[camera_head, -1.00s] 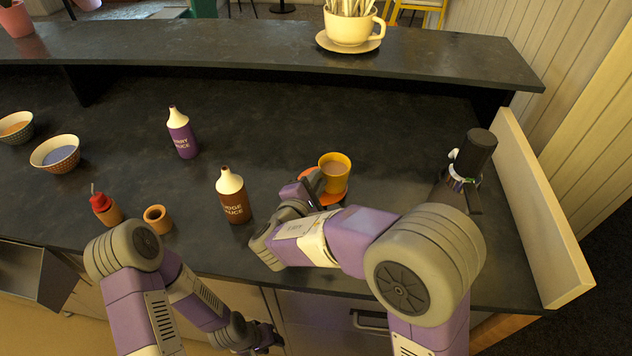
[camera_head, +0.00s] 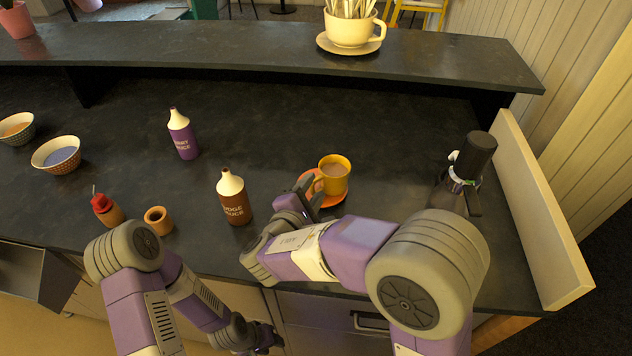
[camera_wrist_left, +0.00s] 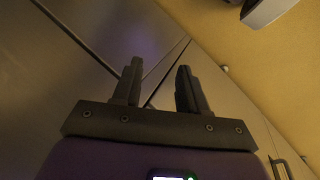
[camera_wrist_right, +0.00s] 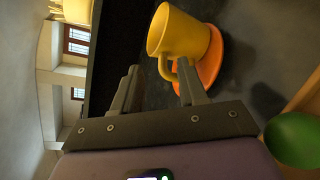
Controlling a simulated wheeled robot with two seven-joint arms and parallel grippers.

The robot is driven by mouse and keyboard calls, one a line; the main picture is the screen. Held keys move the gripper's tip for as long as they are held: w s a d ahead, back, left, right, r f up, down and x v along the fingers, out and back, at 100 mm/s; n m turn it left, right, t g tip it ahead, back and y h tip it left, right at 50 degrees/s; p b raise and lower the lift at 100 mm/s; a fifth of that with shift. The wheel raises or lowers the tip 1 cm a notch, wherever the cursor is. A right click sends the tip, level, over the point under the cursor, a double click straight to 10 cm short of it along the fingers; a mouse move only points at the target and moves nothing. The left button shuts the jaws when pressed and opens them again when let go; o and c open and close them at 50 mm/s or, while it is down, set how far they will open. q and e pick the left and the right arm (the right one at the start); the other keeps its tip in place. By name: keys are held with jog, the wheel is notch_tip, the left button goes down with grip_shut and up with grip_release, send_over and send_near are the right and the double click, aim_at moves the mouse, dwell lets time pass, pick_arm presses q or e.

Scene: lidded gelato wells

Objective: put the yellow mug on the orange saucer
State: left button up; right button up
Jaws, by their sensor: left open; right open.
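The yellow mug (camera_head: 334,176), filled with a brown drink, stands upright on the orange saucer (camera_head: 330,200) on the dark counter. In the right wrist view the mug (camera_wrist_right: 186,38) rests on the saucer (camera_wrist_right: 212,58), its handle toward my gripper. My right gripper (camera_head: 305,185) is open just left of the mug; in its wrist view the fingers (camera_wrist_right: 158,90) are spread, with the handle close to one fingertip. I cannot tell whether they touch. My left gripper (camera_wrist_left: 158,85) is open and empty, low in front of the counter's cabinets.
A brown sauce bottle (camera_head: 233,198) stands left of the saucer, with a purple bottle (camera_head: 182,136) farther back. A small orange cup (camera_head: 158,220), a red-topped bottle (camera_head: 107,210) and bowls (camera_head: 56,155) are at left. A black-topped grinder-like device (camera_head: 470,165) stands right.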

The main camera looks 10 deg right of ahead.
jog(key=v, duration=0.9)
jog(key=shift+p, duration=0.3)
jog(key=shift+w, duration=0.1)
